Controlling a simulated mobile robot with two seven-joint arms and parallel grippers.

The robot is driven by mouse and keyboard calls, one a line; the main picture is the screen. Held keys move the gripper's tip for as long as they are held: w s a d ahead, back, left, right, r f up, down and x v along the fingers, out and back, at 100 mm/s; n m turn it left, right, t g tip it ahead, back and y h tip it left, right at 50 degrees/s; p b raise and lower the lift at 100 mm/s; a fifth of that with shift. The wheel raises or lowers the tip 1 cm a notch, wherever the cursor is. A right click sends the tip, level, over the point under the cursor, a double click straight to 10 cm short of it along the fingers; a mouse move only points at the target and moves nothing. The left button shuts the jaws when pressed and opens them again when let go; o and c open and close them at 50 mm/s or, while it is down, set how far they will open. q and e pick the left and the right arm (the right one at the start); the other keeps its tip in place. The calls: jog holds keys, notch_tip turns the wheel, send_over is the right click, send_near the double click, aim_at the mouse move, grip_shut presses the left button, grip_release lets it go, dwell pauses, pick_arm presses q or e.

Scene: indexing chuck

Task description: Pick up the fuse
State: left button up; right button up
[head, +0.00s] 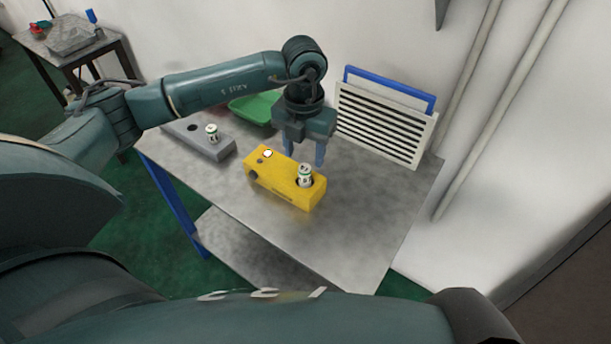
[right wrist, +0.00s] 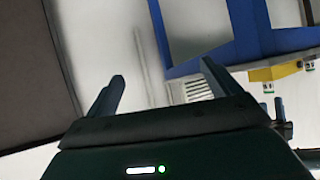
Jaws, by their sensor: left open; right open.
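A white and green fuse (head: 305,175) stands upright in a round socket at the right end of the yellow block (head: 283,192). A second similar fuse (head: 212,133) stands in the grey block (head: 199,143) further left. My right gripper (right wrist: 163,85) is open and empty in the right wrist view. That view also shows the yellow block (right wrist: 272,72) and a fuse (right wrist: 309,66) at its right edge, well away from the fingers.
The metal table (head: 340,225) has free room in front and to the right of the yellow block. A green bin (head: 252,108) stands behind. A white slatted panel (head: 380,125) and a blue frame (head: 390,88) stand at the back by the wall. A side table (head: 72,45) is far left.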

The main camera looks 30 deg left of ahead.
aim_at(305, 168)
pick_arm(q)
jog(key=shift+s+d+f+p, duration=0.1)
jog(key=shift+f+p, duration=0.55)
jog(key=shift+f, duration=2.1)
jog(key=shift+c, duration=0.3)
grip_shut()
